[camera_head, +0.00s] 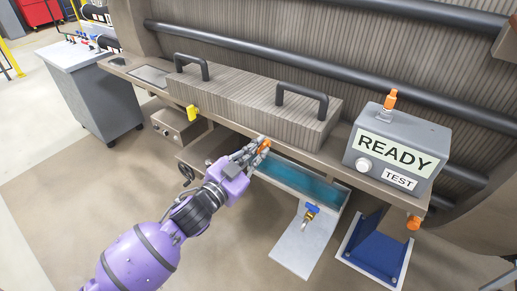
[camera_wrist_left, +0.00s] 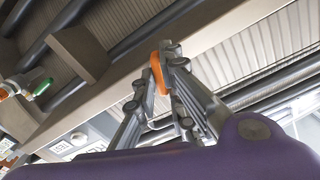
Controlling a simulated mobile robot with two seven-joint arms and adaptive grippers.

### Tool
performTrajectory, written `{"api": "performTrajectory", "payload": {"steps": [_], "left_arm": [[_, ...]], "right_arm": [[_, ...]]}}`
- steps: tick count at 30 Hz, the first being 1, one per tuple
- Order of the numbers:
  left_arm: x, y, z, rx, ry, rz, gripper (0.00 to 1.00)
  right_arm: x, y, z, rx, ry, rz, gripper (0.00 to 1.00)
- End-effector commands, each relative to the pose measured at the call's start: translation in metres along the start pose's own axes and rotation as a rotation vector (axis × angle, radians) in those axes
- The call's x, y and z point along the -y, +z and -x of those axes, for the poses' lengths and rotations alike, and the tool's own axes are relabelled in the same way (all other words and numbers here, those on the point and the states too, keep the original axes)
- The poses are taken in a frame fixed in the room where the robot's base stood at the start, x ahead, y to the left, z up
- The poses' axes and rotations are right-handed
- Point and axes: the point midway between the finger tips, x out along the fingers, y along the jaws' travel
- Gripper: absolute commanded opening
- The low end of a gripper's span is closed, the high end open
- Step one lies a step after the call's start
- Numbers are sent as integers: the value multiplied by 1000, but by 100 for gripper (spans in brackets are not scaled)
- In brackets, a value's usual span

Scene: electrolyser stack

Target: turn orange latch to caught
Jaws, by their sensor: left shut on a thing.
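The orange latch (camera_head: 265,144) sits on the front edge of the bench ledge, below the ribbed block with two black handles. My left gripper (camera_head: 259,147), on its purple arm, reaches it from the lower left and is shut on it. In the left wrist view the orange latch (camera_wrist_left: 158,74) stands between the two grey fingertips of my left gripper (camera_wrist_left: 156,82). The fingers hide part of the latch, and I cannot tell its exact angle. My right gripper is in neither view.
A yellow latch (camera_head: 192,113) is further left on the ledge. A grey box (camera_head: 397,150) reading READY and TEST stands at the right, and an orange knob (camera_head: 413,223) is below it. A teal-filled trough (camera_head: 300,180) and a blue-handled valve (camera_head: 312,209) lie below the ledge.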

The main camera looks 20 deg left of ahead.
Motion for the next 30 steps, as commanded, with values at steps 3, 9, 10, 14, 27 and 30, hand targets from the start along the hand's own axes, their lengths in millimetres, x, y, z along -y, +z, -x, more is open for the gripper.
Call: {"api": "performTrajectory", "payload": {"steps": [3, 9, 10, 14, 27, 30], "left_arm": [[1, -1, 0, 0, -1, 50, 0], [1, -2, 0, -1, -1, 172, 0], [1, -2, 0, -1, -1, 191, 0], [1, -2, 0, -2, -1, 270, 0], [0, 0, 0, 1, 0, 361, 34], [0, 0, 0, 1, 0, 361, 34]], "right_arm": [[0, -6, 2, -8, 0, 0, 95], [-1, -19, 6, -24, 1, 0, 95], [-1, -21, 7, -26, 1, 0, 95], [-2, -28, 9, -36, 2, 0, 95], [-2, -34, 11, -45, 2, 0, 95], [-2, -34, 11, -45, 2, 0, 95]]}}
